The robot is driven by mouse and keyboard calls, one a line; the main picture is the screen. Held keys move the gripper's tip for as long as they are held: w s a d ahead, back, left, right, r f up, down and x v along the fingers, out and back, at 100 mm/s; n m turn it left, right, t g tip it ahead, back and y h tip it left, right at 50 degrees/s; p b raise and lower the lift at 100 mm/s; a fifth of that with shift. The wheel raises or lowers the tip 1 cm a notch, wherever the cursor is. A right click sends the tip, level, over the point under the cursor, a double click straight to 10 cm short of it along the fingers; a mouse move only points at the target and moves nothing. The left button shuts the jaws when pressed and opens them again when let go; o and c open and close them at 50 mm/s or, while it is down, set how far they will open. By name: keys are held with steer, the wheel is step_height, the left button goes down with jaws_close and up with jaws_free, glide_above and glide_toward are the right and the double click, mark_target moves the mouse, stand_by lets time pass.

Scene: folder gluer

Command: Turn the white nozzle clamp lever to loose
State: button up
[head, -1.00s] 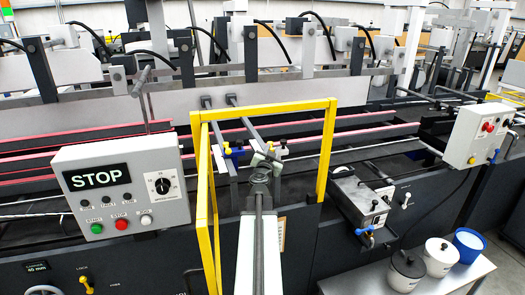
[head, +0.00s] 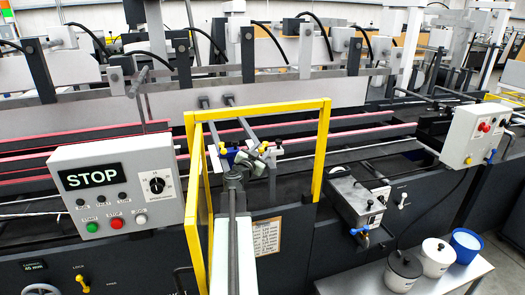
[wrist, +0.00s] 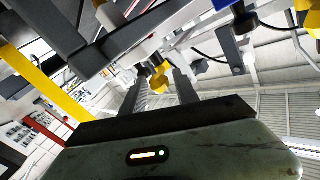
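Inside the yellow guard frame, two dark bars carry small nozzle clamps with coloured knobs. A yellow knob (head: 223,145) and a blue part (head: 229,155) are on the left clamp. White pieces show around both clamps, but I cannot tell which is the white lever or its setting. My gripper (head: 252,158) is at the clamps and covers part of them. In the wrist view my gripper (wrist: 159,72) has its two fingers apart, with a yellow knob (wrist: 159,78) appearing between them. Whether they touch it is unclear. A whitish part (wrist: 148,49) shows just beyond.
The yellow guard frame (head: 320,150) surrounds my arm at the left, right and top. A grey STOP panel (head: 120,190) stands left. Red belts run behind.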

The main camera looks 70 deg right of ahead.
steer(key=shift+s, duration=0.15)
steer(key=a, duration=0.8)
steer(key=shift+w, duration=0.2)
